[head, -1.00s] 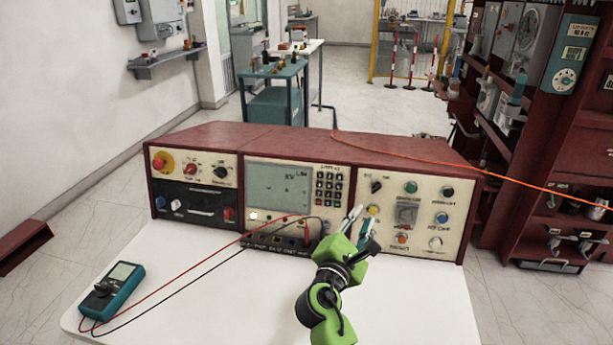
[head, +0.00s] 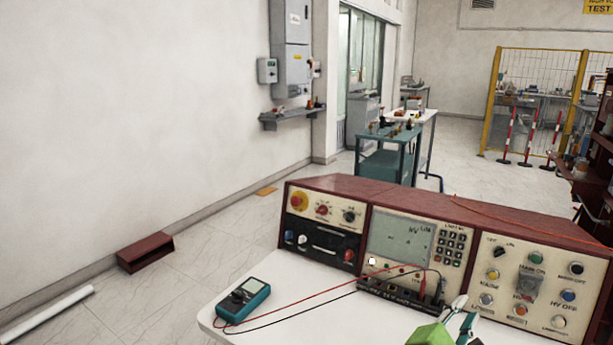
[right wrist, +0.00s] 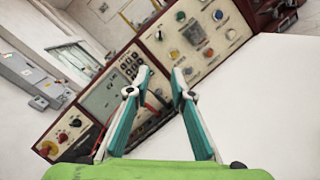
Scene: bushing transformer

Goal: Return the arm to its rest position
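My right gripper (head: 465,308) shows at the bottom edge of the head view, with a green body and pale and teal fingers. It is in front of the console (head: 335,185), near the joint between its middle and right panels. In the right wrist view the two fingers of my right gripper (right wrist: 159,78) stand apart with nothing held between them. The tips point toward the console face, which is seen tilted. Most of the right arm is out of the head view. My left gripper is not in view.
A teal multimeter (head: 243,300) lies on the white table (head: 320,315), its red and black leads running to the console's middle panel. A red box (head: 146,252) sits on the floor at left. An orange cable (head: 520,218) crosses the console's top right.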

